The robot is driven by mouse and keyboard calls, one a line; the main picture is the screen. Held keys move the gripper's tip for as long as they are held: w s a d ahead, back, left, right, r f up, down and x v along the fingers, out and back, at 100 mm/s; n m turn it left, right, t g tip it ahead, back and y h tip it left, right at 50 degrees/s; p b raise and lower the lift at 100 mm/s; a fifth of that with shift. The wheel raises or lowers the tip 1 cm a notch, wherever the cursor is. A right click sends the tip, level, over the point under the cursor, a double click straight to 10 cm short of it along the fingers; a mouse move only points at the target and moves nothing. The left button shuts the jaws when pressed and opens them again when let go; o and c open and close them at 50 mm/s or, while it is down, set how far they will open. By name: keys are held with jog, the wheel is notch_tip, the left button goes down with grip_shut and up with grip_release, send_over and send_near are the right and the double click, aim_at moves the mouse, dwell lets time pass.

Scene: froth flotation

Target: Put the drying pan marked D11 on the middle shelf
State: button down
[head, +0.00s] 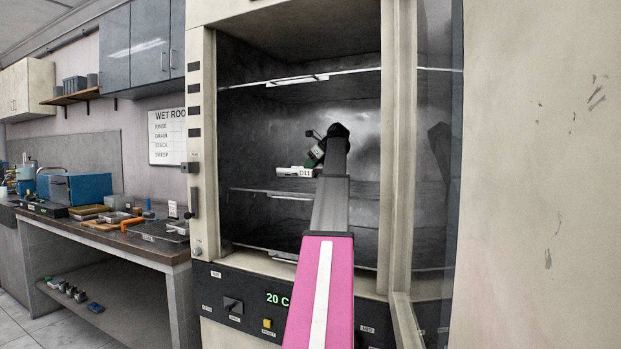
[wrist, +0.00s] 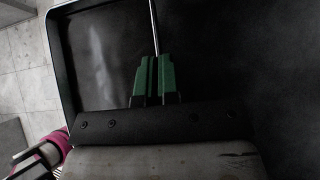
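The drying pan marked D11 (head: 288,172) is inside the open oven, its pale front edge and label facing out. In the wrist view the pan's dark interior (wrist: 98,70) fills the left side, with a thin rim running up between my fingers. My gripper (head: 318,154) is at the pan's right side; in the wrist view its green fingers (wrist: 154,78) are closed on that rim. The middle shelf (head: 255,191) lies just below the pan. I cannot tell whether the pan touches it. My arm hides part of the shelf and possibly of the pan.
An upper shelf (head: 262,84) is above and a lower shelf (head: 250,249) below; both look mostly bare. The oven's glass door (head: 436,150) stands open at the right. The control panel (head: 235,304) reads 20 C. A cluttered bench (head: 150,243) stands at left.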

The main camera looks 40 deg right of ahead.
jog(key=shift+s+f, duration=0.2)
jog(key=shift+f, duration=0.2)
jog(key=shift+d+f, duration=0.1)
jog(key=shift+f, duration=1.6)
jog(key=c, duration=1.4)
grip_release()
jog(key=shift+f, duration=0.1)
jog(key=shift+o, duration=0.2)
jog(key=v, duration=1.2)
